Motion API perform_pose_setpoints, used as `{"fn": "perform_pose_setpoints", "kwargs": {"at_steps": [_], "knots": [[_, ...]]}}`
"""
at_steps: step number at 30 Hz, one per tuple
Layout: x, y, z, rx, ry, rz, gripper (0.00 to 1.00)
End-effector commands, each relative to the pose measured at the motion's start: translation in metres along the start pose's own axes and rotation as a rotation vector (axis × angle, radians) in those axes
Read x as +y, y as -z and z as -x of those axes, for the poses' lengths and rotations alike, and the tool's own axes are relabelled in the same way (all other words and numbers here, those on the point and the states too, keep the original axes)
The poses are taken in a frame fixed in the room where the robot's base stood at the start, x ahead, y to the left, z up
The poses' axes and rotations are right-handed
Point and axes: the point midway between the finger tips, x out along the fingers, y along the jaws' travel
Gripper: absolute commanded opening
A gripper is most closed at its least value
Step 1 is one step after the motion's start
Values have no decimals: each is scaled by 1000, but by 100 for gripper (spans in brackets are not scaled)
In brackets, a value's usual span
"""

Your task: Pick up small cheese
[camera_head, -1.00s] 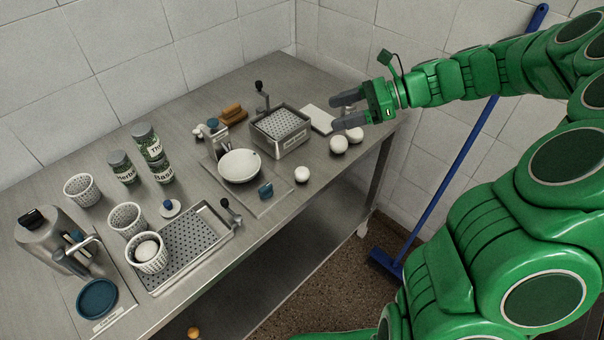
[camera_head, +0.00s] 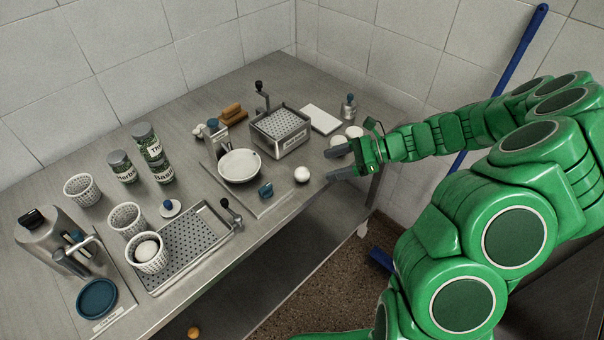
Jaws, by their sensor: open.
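A small round white cheese (camera_head: 302,174) sits alone on the steel table near its front edge. Two other white balls (camera_head: 338,141) and (camera_head: 354,131) stand behind my gripper, close together; the nearer one is partly hidden. Another white ball (camera_head: 146,249) lies in a white perforated basket (camera_head: 148,263) at the left. My green gripper (camera_head: 340,162) is open and empty at the table's right front edge. Its grey fingers point left, toward the lone cheese, with a gap between them and it.
A perforated steel box (camera_head: 281,142) and a white board (camera_head: 320,119) stand behind. A white bowl (camera_head: 239,165) and a small blue item (camera_head: 265,189) are left of the cheese. A perforated tray (camera_head: 190,240), jars (camera_head: 148,150) and a steel machine (camera_head: 50,236) are further left.

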Motion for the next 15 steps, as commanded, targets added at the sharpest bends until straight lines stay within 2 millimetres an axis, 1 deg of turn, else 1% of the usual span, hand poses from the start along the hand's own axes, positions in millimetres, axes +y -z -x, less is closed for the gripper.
{"fn": "perform_pose_setpoints", "kwargs": {"at_steps": [6, 8, 11, 15], "knots": [[1, -1, -21, -3, -5, 1, 74], [0, 0, -24, -2, -4, 1, 74], [-2, 1, -30, -2, -3, 1, 74], [-6, 4, -44, -1, -2, 2, 74]]}}
